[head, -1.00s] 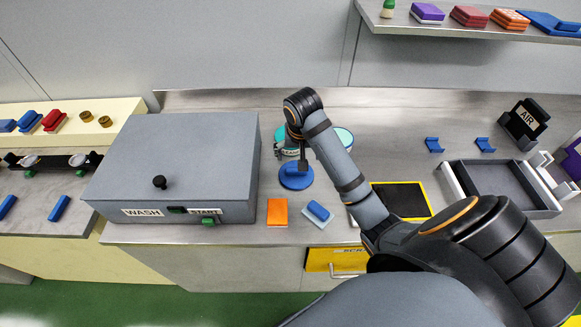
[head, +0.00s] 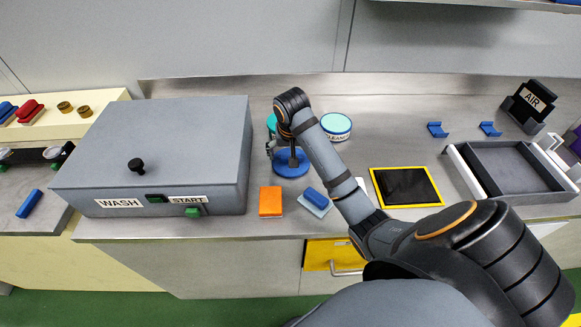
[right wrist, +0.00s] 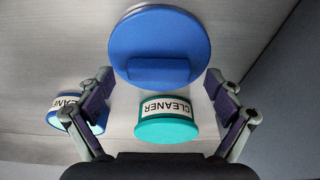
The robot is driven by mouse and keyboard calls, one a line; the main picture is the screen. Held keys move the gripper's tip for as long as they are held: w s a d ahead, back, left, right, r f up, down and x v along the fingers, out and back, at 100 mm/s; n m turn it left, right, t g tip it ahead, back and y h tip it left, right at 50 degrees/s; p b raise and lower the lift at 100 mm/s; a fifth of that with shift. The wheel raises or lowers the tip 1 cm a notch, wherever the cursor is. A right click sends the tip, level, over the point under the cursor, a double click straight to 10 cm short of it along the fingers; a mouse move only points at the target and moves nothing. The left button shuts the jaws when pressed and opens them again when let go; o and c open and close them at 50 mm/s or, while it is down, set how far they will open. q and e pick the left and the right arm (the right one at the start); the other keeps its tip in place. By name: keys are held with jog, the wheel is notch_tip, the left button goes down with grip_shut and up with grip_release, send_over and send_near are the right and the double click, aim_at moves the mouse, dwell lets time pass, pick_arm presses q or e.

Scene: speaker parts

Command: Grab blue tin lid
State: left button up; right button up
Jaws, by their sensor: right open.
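The blue tin lid (head: 290,168) lies on the steel counter, partly hidden by my right gripper (head: 284,154) in the head view. In the right wrist view the lid (right wrist: 160,30) is a large blue disc with a raised bar handle. My right gripper (right wrist: 160,100) is open and empty, its two fingers apart below the lid in that picture. A teal CLEANER tin (right wrist: 168,128) shows between the fingers. A blue CLEANER tin (right wrist: 72,112) with a teal top is behind the left finger; it stands right of my arm in the head view (head: 336,126).
A grey WASH box (head: 160,150) stands left of the lid. An orange block (head: 270,201) and a blue piece on a light pad (head: 314,201) lie at the front. A yellow-framed black pad (head: 405,187) and a grey tray (head: 510,167) are to the right.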

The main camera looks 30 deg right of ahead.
jog(key=shift+c, duration=0.6)
jog(key=c, duration=1.1)
jog(key=shift+r, duration=0.1)
jog(key=shift+r+p, duration=0.3)
notch_tip(320, 180, up, 3)
jog(key=shift+d+f+p, duration=0.1)
jog(key=shift+f+p, duration=0.05)
jog(key=shift+p, duration=0.45)
jog(key=s+r+p, duration=0.3)
jog(key=s, duration=0.1)
jog(key=s+r+p, duration=0.3)
jog(key=s, duration=0.2)
jog(key=s+r+p, duration=0.3)
jog(key=s+p, duration=0.1)
jog(key=s, duration=0.1)
jog(key=shift+d+r, duration=0.2)
jog(key=shift+r, duration=0.05)
